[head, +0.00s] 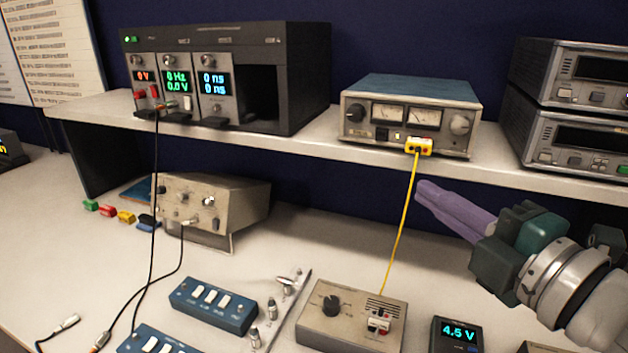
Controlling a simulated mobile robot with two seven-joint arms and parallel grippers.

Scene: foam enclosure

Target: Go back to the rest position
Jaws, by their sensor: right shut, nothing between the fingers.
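My right gripper (424,192) comes in from the right with its purple fingers together and nothing between them. It hangs in front of the shelf edge, a little right of a yellow cable (402,226). The cable runs from a yellow plug (419,146) on the power supply (408,113) down to a beige box with a knob (350,312). The fingers look apart from the cable, though the depth gap is hard to judge. My left gripper is not in view.
A shelf (300,150) spans the bench, holding a black module rack (290,60) and stacked instruments (575,135). Below stand a beige instrument (235,205), blue switch boxes (212,305) and a 4.5 V meter (457,335). A black cable (156,200) hangs at left.

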